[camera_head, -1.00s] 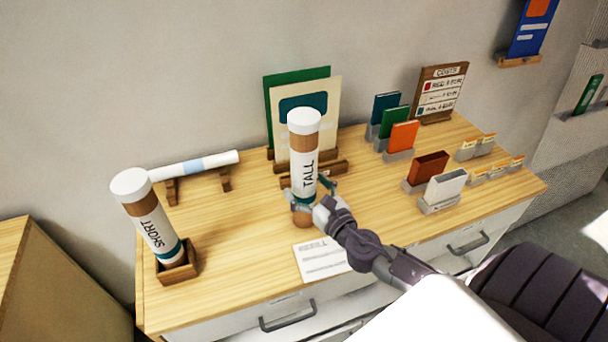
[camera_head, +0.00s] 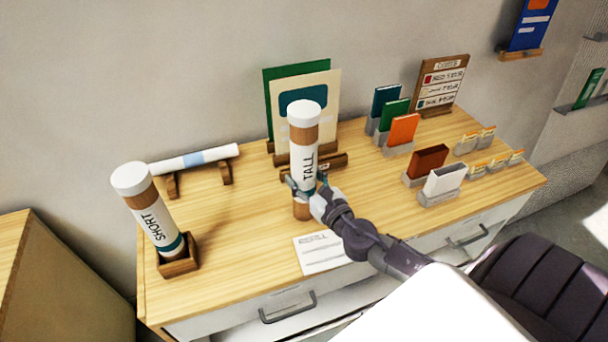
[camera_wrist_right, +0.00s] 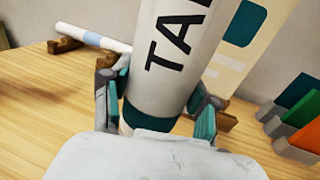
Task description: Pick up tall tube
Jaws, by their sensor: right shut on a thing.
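The tall tube (camera_head: 304,142) is a white and brown cylinder with a white cap and the word TALL on its label. It stands about upright over the middle of the wooden tabletop. My right gripper (camera_head: 305,190) is shut on its lower part, one finger on each side. In the right wrist view the tube (camera_wrist_right: 172,60) sits between the teal-padded fingers (camera_wrist_right: 160,108). My left gripper is not in view.
The SHORT tube (camera_head: 151,215) leans in a small wooden holder (camera_head: 180,262) at left. A rolled sheet (camera_head: 195,160) lies on a wooden rack. Boards (camera_head: 335,100) stand behind the tall tube. Colored cards (camera_head: 404,130) in stands are at right, and a paper sheet (camera_head: 318,253) lies in front.

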